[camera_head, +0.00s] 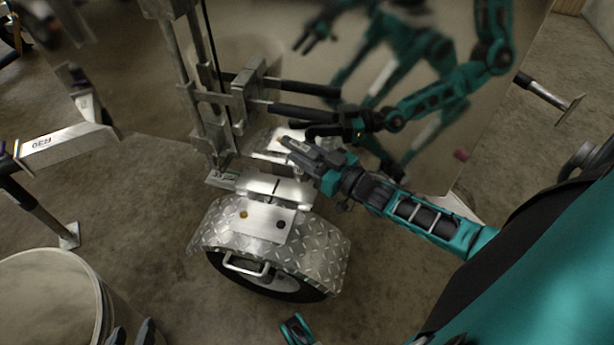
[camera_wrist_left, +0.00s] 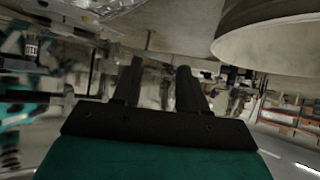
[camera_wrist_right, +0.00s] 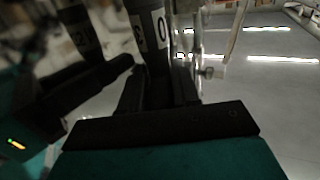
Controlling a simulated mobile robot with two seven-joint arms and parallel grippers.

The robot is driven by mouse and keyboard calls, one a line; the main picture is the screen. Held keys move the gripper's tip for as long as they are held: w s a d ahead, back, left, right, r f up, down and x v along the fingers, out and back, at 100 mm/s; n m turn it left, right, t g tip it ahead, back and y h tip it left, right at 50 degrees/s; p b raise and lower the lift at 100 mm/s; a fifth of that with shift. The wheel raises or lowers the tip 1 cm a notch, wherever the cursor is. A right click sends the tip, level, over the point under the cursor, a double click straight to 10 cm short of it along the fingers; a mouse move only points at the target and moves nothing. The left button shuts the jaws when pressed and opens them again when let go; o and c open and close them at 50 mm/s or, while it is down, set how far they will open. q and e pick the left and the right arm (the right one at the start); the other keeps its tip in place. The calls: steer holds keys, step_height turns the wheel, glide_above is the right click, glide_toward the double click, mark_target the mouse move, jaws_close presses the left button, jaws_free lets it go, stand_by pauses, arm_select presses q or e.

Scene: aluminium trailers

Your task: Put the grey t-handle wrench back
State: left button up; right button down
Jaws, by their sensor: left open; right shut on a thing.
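My right gripper (camera_head: 288,143) is in front of the trailer's metal bracket, above the fender. In the right wrist view its fingers (camera_wrist_right: 158,92) are shut on a dark round handle (camera_wrist_right: 151,28) with a white label bearing a dark mark. I take this for the t-handle wrench; its grey part and far end cannot be made out. My left gripper (camera_head: 132,334) is low at the left, beside a barrel. In the left wrist view its two fingers (camera_wrist_left: 160,88) are apart with nothing between them.
Dark bars (camera_head: 308,88) stick out from the metal bracket (camera_head: 243,95). Below are a diamond-plate fender (camera_head: 325,250) and wheel (camera_head: 290,287). The barrel (camera_head: 45,290) stands at lower left. The shiny trailer wall (camera_head: 280,40) mirrors my arms.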

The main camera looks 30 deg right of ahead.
mark_target(307, 175)
step_height(307, 175, down, 7)
steer(key=b, duration=0.3)
steer(key=shift+w+d+b, duration=0.1)
steer(key=shift+w+b, duration=0.05)
steer(key=shift+b, duration=0.25)
steer(key=shift+w+d+f, duration=0.1)
steer(key=shift+d, duration=0.05)
steer(key=c, duration=1.1)
jaws_free()
arm_select(q)
steer(key=shift+w+d+f+h, duration=0.45)
steer(key=shift+d+f, duration=0.15)
steer(key=shift+d, duration=0.15)
